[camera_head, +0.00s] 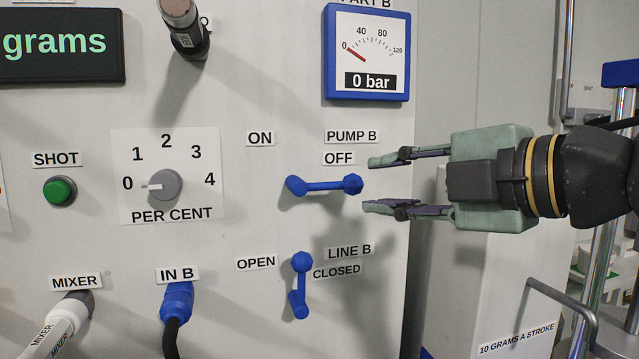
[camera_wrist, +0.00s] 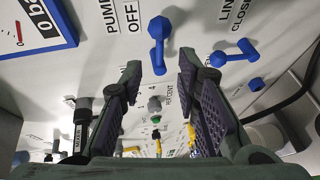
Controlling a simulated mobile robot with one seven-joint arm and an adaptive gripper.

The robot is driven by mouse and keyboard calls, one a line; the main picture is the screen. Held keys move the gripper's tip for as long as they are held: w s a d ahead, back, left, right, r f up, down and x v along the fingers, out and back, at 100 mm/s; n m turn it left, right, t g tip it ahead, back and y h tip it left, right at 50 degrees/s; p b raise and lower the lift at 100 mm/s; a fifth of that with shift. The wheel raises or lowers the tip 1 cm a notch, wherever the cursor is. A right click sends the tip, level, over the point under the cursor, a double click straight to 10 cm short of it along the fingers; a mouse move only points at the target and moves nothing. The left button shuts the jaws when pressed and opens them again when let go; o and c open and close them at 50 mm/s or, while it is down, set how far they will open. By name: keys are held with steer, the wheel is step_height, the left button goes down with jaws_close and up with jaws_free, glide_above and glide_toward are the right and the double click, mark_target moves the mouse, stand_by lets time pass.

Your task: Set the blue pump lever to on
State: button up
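The blue pump lever (camera_head: 325,186) is on the panel under the PUMP B label (camera_head: 352,136). It lies horizontal, its knob end to the right under the OFF label (camera_head: 338,158); the ON label (camera_head: 260,138) is up and left of its pivot. My gripper (camera_head: 368,184) is to the right of the knob, fingers spread and pointing left, with nothing between them. In the wrist view the lever (camera_wrist: 158,45) shows ahead, between and beyond the open fingertips (camera_wrist: 160,72). No contact with the lever is visible.
The blue-framed gauge (camera_head: 367,52) above reads 0 bar. A dial (camera_head: 165,184) and green button (camera_head: 60,191) are to the left. A blue plug (camera_head: 177,302) sits in IN B.

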mark_target(336, 186)
steer(key=p+x, duration=0.2)
steer(key=x, duration=0.8)
steer(key=shift+w+a, duration=0.1)
steer(key=shift+a, duration=0.05)
steer(key=shift+c, duration=0.5)
jaws_close()
